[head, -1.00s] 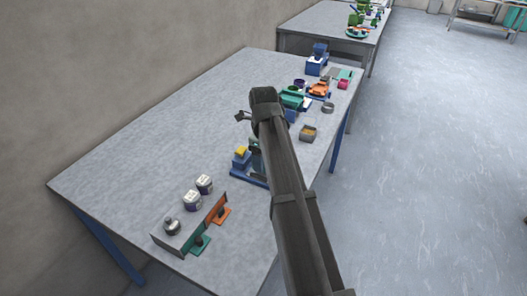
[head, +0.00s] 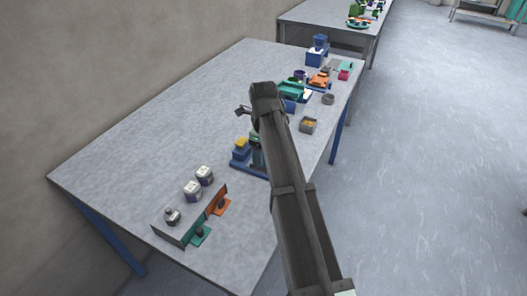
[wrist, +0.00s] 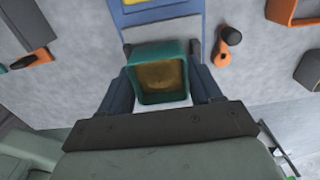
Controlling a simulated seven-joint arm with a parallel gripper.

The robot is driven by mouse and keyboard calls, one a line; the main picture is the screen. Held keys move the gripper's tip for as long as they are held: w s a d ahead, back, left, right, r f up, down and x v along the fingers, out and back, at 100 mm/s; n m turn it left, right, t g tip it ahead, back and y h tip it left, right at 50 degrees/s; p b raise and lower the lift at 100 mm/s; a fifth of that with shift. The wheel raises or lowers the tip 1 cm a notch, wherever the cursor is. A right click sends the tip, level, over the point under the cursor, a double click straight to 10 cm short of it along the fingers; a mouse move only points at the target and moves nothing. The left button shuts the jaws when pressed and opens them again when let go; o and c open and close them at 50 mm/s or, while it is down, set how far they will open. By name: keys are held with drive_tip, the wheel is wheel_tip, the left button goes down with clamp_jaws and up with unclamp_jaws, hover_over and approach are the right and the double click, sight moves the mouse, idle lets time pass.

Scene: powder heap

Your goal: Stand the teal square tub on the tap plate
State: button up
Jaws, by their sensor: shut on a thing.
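The teal square tub (wrist: 159,52) is between my gripper's fingers in the wrist view, its open top showing and yellow-brown powder inside. My gripper (wrist: 161,70) is shut on it, with a finger on each side. In the head view my arm hides most of the gripper and the tub. A blue stand with a yellow block (head: 240,149) is just left of my arm there. A blue frame with a yellow panel (wrist: 203,8) lies beyond the tub in the wrist view. I cannot tell for certain which part is the tap plate, or whether the tub touches anything below.
A grey tray with yellow contents (head: 308,125) is right of my arm. Several items crowd the far end. The table's left side is clear.

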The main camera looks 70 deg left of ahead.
drive_tip(key=o, duration=1.3)
wheel_tip(320, 180, up, 7)
idle(0.9)
idle(0.4)
